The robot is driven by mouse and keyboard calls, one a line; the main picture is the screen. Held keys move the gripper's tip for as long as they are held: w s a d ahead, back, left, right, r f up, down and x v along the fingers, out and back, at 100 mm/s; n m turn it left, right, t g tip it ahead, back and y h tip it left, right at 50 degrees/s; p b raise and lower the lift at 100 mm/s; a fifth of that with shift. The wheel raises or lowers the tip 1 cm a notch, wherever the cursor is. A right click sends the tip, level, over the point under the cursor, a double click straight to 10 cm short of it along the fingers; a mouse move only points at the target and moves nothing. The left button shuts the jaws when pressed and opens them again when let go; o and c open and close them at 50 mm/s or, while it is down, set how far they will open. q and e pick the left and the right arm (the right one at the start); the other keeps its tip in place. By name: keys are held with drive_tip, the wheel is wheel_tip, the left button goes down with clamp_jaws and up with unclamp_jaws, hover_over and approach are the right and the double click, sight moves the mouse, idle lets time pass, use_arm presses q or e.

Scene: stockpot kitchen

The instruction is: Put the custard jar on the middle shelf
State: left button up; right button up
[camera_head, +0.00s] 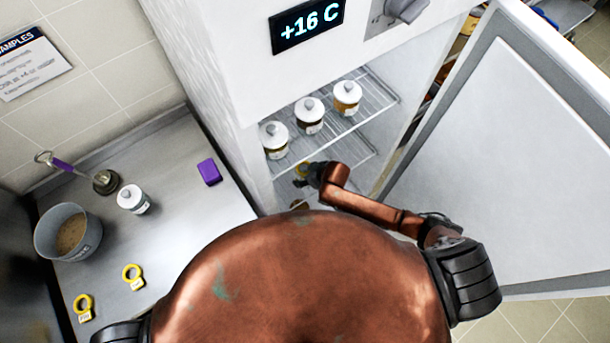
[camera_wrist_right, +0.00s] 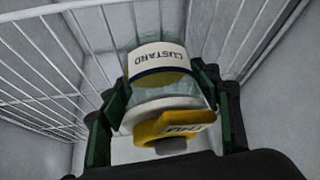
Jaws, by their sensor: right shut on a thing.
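The custard jar (camera_wrist_right: 158,62), a clear jar with a white "CUSTARD" label, fills the middle of the right wrist view. A yellow tag (camera_wrist_right: 168,124) sits at its lid end. My right gripper (camera_head: 312,174) is shut on it, with a dark green finger on each side. In the head view this gripper is inside the open fridge, below the wire shelf (camera_head: 352,122) that holds the white-lidded jars. The jar is mostly hidden there; a bit of yellow shows beside the gripper. Whether it touches a shelf cannot be told. My left gripper is out of view.
Three white-lidded jars (camera_head: 309,114) stand on the upper visible shelf. The fridge door (camera_head: 510,150) is open to the right.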

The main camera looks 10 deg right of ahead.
idle(0.3)
drive_tip(key=o, duration=1.6)
drive_tip(key=shift+f, duration=0.1)
drive_tip(key=shift+c, duration=0.2)
drive_tip(key=p+v, duration=0.1)
drive_tip(key=v, duration=1.1)
